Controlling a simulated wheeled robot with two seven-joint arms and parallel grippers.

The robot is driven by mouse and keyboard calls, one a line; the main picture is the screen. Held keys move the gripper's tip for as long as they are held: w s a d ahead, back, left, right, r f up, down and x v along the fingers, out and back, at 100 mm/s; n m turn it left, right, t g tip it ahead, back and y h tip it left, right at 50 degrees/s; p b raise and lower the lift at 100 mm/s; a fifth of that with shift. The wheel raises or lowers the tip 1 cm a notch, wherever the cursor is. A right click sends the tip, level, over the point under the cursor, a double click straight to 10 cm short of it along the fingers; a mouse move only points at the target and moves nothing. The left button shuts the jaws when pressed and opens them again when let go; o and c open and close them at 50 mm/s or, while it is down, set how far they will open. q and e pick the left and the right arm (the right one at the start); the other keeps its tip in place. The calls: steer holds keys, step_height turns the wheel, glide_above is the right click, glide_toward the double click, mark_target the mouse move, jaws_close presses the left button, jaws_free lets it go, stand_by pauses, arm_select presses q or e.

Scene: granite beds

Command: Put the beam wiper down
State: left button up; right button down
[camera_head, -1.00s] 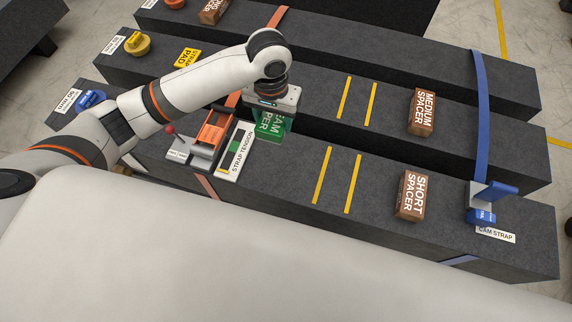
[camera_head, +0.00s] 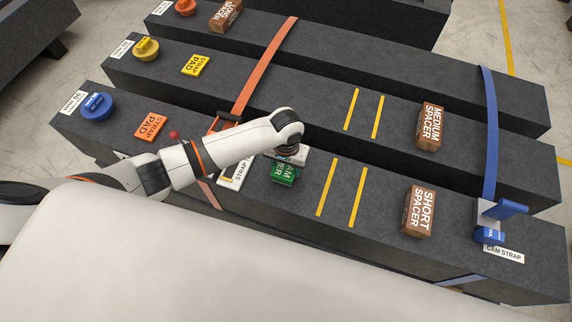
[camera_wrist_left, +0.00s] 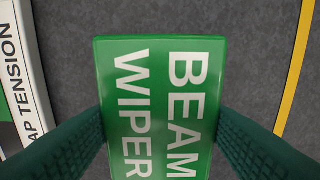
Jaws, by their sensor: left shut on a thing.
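The beam wiper (camera_head: 284,174) is a green block with white lettering on the front granite beam (camera_head: 385,220). In the head view my left gripper (camera_head: 289,160) is above it, partly hiding it. In the left wrist view the beam wiper (camera_wrist_left: 160,105) lies between the two dark green fingers of my left gripper (camera_wrist_left: 160,140), which are shut on its sides. I cannot tell whether its underside touches the beam. My right gripper is not in view.
The strap tension label (camera_head: 237,172) is just left of the wiper. Yellow lines (camera_head: 343,195) and the short spacer (camera_head: 419,210) are to the right. The cam strap buckle (camera_head: 490,215) is at the far right. An orange strap pad (camera_head: 151,126) lies left.

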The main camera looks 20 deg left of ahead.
arm_select(q)
steer(key=shift+f, duration=0.15)
steer(key=o, duration=0.9)
steer(key=shift+f, duration=0.1)
step_height(320, 180, up, 12)
steer(key=shift+r, duration=0.2)
